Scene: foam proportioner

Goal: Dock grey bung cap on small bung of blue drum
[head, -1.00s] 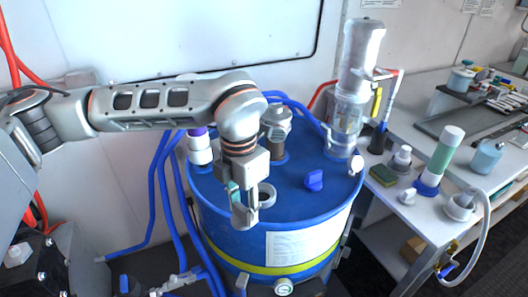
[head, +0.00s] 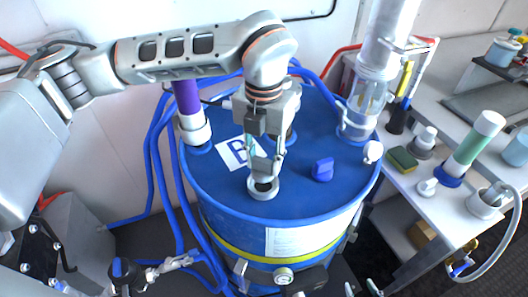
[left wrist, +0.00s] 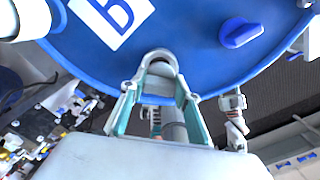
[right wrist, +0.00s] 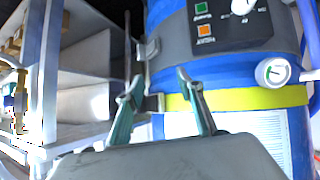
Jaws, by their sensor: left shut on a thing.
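The blue drum (head: 225,190) stands upright in the middle of the head view. My left gripper (head: 266,168) points down over the near part of its lid, shut on a small grey piece that I take for the grey bung cap (left wrist: 160,68). A pale grey ring with a dark centre (head: 263,194), apparently the small bung, sits on the lid right below the fingertips. Whether cap and ring touch, I cannot tell. My right gripper (right wrist: 157,76) is open and empty, low in front of the drum's yellow band.
A blue knob (head: 322,169) stands on the lid right of the ring. A white card marked B (head: 232,153) lies to its left. A white and purple bottle (head: 192,122) and a clear cylinder (head: 358,112) rise at the lid's sides. A side bench (head: 410,188) holds several containers.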

